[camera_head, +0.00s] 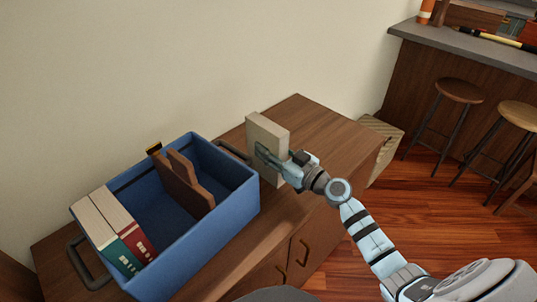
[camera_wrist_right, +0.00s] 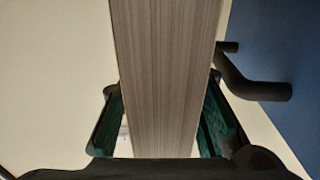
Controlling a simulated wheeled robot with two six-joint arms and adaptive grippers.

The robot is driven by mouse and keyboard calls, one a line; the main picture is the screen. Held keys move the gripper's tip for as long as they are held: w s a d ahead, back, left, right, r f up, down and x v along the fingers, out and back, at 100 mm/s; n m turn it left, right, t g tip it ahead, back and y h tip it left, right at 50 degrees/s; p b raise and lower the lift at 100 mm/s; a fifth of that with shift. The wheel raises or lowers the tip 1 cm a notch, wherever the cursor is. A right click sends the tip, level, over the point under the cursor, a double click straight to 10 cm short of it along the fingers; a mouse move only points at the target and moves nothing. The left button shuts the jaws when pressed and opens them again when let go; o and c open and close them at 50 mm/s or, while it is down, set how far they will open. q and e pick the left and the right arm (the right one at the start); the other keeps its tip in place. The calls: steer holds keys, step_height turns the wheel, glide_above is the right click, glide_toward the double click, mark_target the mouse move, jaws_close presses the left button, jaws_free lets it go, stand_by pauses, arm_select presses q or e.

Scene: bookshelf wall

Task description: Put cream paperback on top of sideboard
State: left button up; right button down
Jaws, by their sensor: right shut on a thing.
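The cream paperback (camera_head: 267,134) stands upright over the sideboard (camera_head: 318,127), just right of the blue crate. My right gripper (camera_head: 270,158) is shut on the paperback. In the right wrist view the paperback's page edges (camera_wrist_right: 166,80) fill the middle between the two fingers of the gripper (camera_wrist_right: 165,125). I cannot tell whether the book's lower edge touches the sideboard top, as the gripper and arm partly hide it. My left gripper is not in view.
A blue crate (camera_head: 225,205) with dark handles stands on the sideboard, holding a green book (camera_head: 122,257), a red book (camera_head: 136,238) and brown dividers (camera_head: 183,183). The sideboard's right part is clear. Stools (camera_head: 458,90) and a counter (camera_head: 470,45) stand farther right.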

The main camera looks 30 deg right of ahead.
steer(key=shift+r, duration=0.1)
steer(key=c, duration=1.7)
jaws_free()
steer(key=shift+f, duration=0.2)
steer(key=o, duration=0.5)
steer(key=shift+r, duration=0.15)
steer(key=b+v, duration=0.1)
steer(key=v, duration=0.2)
steer(key=b+v, duration=0.2)
steer(key=v, duration=0.2)
steer(key=b+v, duration=0.1)
steer(key=v, duration=0.3)
steer(key=shift+f+b, duration=0.35)
steer(key=shift+s+d+r+b, duration=0.1)
steer(key=shift+s+r+b, duration=0.25)
steer(key=shift+s, duration=0.2)
